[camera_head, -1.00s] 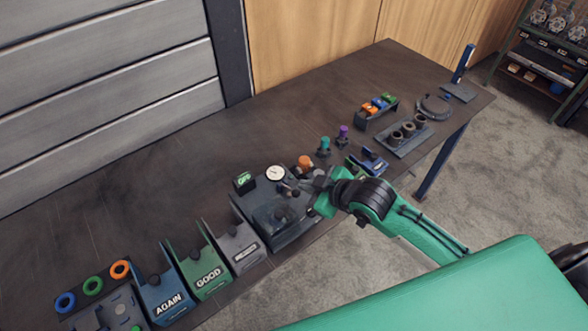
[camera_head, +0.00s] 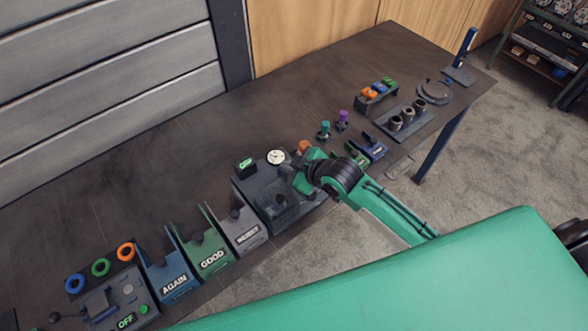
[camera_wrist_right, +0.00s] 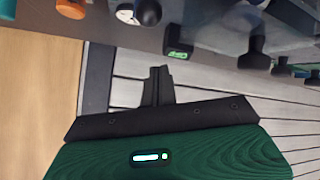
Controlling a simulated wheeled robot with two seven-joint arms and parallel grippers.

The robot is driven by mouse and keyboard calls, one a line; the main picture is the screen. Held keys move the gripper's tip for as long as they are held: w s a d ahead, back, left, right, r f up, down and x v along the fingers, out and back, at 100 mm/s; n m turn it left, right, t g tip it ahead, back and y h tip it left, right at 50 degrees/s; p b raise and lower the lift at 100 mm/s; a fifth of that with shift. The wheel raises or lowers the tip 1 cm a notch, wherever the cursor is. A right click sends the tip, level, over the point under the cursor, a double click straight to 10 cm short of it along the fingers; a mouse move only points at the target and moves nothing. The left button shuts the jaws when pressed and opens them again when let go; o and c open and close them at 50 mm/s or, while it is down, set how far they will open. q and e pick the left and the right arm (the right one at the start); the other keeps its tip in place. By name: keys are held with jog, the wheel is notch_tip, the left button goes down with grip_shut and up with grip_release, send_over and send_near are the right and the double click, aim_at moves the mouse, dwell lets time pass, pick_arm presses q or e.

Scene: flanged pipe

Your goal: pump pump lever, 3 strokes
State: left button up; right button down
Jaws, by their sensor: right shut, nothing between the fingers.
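The dark pump unit (camera_head: 276,212) sits near the table's front edge, with a round white gauge (camera_head: 276,156) and a small green-lit display (camera_head: 246,164) behind it. My right gripper (camera_head: 292,174) is over the unit's right rear part, close to the gauge. In the right wrist view its fingers (camera_wrist_right: 158,85) are together and empty. A black ball knob (camera_wrist_right: 148,12), which looks like the pump lever's end, shows beside the gauge (camera_wrist_right: 125,13), apart from the fingertips. In the head view the lever is hidden or too dark to make out. My left gripper is out of view.
Labelled bins, AGAIN (camera_head: 168,275), GOOD (camera_head: 207,255) and a grey one (camera_head: 241,233), stand left of the unit. An orange part (camera_head: 305,146), a teal part (camera_head: 324,130) and a blue holder (camera_head: 369,148) lie to its right. The back of the table is clear.

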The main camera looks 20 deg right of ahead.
jog(key=f+p, duration=0.1)
jog(key=d+f+p, duration=0.1)
jog(key=f, duration=0.1)
jog(key=shift+w+f, duration=0.15)
jog(key=shift+w, duration=0.05)
jog(key=shift+s+d+f, duration=0.25)
jog(key=shift+d, duration=0.05)
jog(key=shift+w+a, duration=0.1)
jog(key=shift+f, duration=0.1)
